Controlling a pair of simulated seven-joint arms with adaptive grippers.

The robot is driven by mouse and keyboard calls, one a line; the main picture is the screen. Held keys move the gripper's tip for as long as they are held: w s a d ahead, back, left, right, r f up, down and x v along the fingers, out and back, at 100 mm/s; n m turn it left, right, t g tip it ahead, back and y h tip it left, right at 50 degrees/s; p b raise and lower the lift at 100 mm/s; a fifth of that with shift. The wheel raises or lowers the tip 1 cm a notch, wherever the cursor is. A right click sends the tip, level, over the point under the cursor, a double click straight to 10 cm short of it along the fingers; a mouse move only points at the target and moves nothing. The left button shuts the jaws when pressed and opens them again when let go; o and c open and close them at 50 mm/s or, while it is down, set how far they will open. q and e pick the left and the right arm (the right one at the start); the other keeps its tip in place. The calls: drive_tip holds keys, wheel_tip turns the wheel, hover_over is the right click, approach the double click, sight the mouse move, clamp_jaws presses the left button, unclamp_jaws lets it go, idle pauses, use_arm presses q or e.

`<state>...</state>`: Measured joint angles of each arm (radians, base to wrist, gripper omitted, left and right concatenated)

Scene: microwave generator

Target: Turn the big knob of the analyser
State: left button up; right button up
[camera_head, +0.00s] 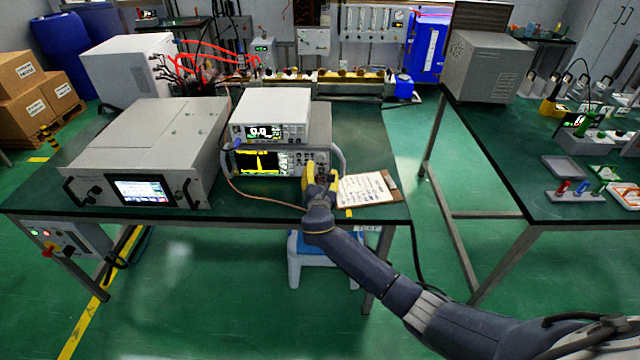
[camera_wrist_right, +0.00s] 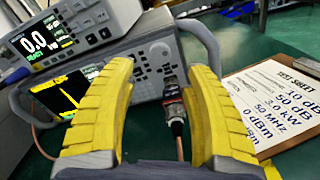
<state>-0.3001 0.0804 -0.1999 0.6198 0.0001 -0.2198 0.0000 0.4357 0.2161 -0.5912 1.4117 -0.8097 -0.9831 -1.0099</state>
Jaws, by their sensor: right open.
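The analyser (camera_head: 268,163) is a grey box with a yellow trace on its screen, standing on the left table under a smaller white meter. It also shows in the wrist view (camera_wrist_right: 70,92). Its big round knob (camera_wrist_right: 159,49) shows on the front panel, between and beyond my yellow fingers. In the head view my gripper hides that part of the panel. My right gripper (camera_head: 321,170) is open and empty in front of the panel's right side; its fingers frame the knob in the wrist view (camera_wrist_right: 162,72), apart from it. My left gripper is out of view.
A cable connector (camera_wrist_right: 173,100) sticks out of the panel below the knob, between my fingers. The white meter (camera_head: 271,108) sits on top. A clipboard with a test sheet (camera_head: 364,190) lies to the right. A large grey unit (camera_head: 150,150) stands to the left.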

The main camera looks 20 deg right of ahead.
drive_tip(key=shift+v, duration=2.8)
drive_tip(key=shift+r, duration=0.1)
drive_tip(key=n, duration=0.5)
approach(321, 159)
drive_tip(key=x, duration=0.9)
drive_tip(key=shift+w, duration=0.1)
clamp_jaws()
